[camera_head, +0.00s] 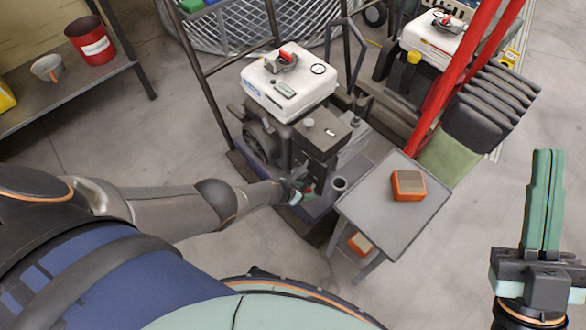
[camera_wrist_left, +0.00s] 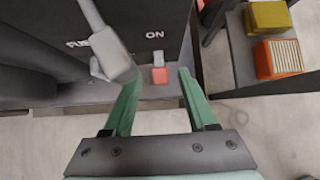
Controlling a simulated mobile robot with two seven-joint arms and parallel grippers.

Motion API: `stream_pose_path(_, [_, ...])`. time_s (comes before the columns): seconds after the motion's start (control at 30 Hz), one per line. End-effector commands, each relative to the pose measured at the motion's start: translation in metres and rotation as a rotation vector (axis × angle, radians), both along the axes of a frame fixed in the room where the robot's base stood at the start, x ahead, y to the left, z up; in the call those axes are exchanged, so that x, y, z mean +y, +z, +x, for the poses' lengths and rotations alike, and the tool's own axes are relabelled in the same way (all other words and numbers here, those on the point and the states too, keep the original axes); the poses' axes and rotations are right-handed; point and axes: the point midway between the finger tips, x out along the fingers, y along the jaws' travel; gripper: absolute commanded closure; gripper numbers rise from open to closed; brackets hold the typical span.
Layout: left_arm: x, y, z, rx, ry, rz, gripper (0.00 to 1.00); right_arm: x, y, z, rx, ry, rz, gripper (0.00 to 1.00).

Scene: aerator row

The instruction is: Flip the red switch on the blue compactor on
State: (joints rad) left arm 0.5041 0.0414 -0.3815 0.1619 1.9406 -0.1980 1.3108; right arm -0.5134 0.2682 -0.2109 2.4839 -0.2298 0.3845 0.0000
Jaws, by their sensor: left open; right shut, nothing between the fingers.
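The compactor (camera_head: 290,95) stands in the middle of the head view, with a white tank, a dark engine and a bluish base. In the left wrist view its dark panel (camera_wrist_left: 150,12) carries the word ON. The small red switch (camera_wrist_left: 160,75) with a pale upper part shows below that word. My left gripper (camera_wrist_left: 159,80) is open, its green fingers on either side of the switch in the picture; contact cannot be told. In the head view this gripper (camera_head: 299,193) is small and partly hidden at the machine's front. My right gripper (camera_head: 543,195) is shut and empty, away at the right.
A grey lever (camera_wrist_left: 112,58) hangs beside the left finger. A small grey table (camera_head: 375,205) with an orange box (camera_head: 408,185) stands close right of the compactor. Another machine (camera_head: 435,40) with red bars is behind. A shelf (camera_head: 60,95) holds a red bucket (camera_head: 90,40).

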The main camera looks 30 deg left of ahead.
Motion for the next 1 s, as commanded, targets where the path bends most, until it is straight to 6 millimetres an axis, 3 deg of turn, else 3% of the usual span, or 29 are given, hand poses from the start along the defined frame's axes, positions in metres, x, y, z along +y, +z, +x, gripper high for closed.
stream_pose_path(0.3, [0.004,0.018,-0.012,0.001,0.0,0.0,0.43,-0.008,-0.06,0.042,0.342,-0.069,-0.002,1.0])
stream_pose_path(0.5, [0.006,0.024,-0.016,0.0,0.0,0.0,0.43,-0.012,-0.11,0.054,0.552,-0.102,-0.004,1.0])
stream_pose_path(0.77, [0.009,0.032,-0.023,0.0,-0.002,0.001,0.43,-0.016,-0.175,0.055,0.819,-0.134,-0.009,1.0])
stream_pose_path(1.0, [0.011,0.04,-0.029,0.001,0.001,0.001,0.43,-0.017,-0.232,0.04,1.062,-0.156,-0.019,1.0])
